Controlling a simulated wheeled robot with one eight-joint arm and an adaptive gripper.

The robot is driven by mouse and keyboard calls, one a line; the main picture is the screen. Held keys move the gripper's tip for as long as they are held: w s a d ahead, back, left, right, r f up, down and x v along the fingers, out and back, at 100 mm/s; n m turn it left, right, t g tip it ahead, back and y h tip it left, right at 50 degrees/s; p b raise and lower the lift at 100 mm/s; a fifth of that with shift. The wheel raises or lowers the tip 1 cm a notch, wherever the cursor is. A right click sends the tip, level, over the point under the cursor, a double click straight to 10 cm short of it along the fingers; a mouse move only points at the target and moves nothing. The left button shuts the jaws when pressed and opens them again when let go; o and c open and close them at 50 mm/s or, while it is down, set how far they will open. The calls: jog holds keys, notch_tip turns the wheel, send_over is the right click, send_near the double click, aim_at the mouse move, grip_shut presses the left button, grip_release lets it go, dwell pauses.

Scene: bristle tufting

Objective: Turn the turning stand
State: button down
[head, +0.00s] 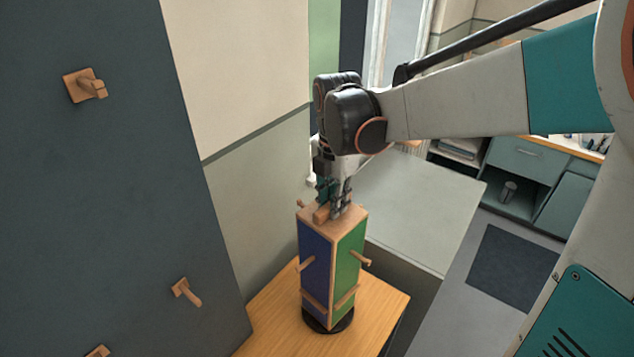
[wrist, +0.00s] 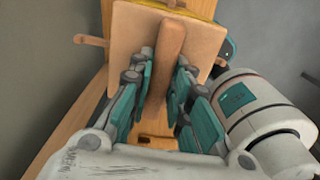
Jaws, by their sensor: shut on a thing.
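The turning stand is a tall square column with a blue face (head: 315,262) and a green face (head: 350,245). It stands upright on a round black base (head: 328,321). Wooden pegs stick out of its sides, and a wooden bar (head: 321,214) runs across its top. My gripper (head: 332,203) points down at the top and is shut on this bar. In the wrist view the bar (wrist: 172,45) lies between the teal-padded fingers of my gripper (wrist: 166,70), above the pale wooden top (wrist: 130,48). A yellow edge shows at the far side. The column's back faces are hidden in the head view.
The stand is on a wooden table (head: 381,301), close to a wall. A dark panel (head: 95,190) with wooden pegs rises at the left. A grey-green surface (head: 425,205) lies behind. Teal cabinets (head: 515,160) and a dark floor mat (head: 510,270) are at the right.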

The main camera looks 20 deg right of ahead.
jog(key=shift+n, duration=0.5)
jog(key=c, duration=1.5)
grip_release()
notch_tip(320, 180, up, 12)
jog(key=shift+s, duration=0.1)
